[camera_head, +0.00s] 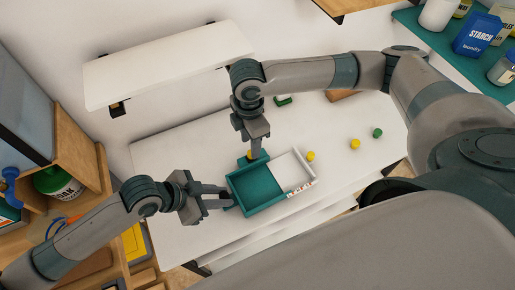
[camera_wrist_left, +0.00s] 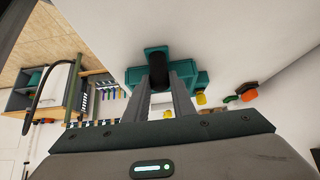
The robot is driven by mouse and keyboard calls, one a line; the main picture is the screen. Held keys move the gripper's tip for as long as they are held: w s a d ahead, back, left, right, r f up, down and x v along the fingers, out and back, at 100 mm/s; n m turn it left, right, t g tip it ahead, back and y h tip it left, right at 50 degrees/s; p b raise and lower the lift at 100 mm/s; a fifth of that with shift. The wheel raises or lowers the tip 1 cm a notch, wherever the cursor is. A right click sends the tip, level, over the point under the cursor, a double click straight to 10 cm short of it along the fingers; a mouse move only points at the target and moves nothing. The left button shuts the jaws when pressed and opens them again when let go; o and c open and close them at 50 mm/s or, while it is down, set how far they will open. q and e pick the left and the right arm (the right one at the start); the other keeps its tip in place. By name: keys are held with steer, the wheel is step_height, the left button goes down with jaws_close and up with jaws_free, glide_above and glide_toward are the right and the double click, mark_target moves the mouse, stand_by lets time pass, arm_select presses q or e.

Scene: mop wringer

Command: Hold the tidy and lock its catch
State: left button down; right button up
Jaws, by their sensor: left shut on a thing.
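The tidy (camera_head: 268,203) is an open teal tray with a white compartment (camera_head: 289,171) on its right, on the white table. My left gripper (camera_head: 226,197) is at its left side. In the left wrist view the left fingers (camera_wrist_left: 168,80) are shut around a dark handle (camera_wrist_left: 158,67) on the teal tidy (camera_wrist_left: 196,77). My right gripper (camera_head: 256,150) points down at the tidy's back left corner, beside a small yellow part (camera_head: 249,155). I cannot tell whether that part is the catch, nor whether the right fingers are open or touching it.
Small yellow (camera_head: 355,144) and green (camera_head: 377,133) pieces stand to the right on the table. A green object (camera_head: 283,101) and a brown block (camera_head: 340,95) lie at the back. A white wall shelf (camera_head: 150,68) is above; a wooden shelf unit (camera_head: 85,205) stands left.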

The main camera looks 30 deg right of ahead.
step_height(320, 180, up, 8)
stand_by(0.4)
stand_by(0.3)
arm_select(q)
steer(key=c, duration=1.4)
jaws_free()
steer(key=v, duration=1.2)
steer(key=shift+s+f, duration=0.1)
steer(key=shift+s, duration=0.1)
arm_select(e)
steer(key=shift+s, duration=0.15)
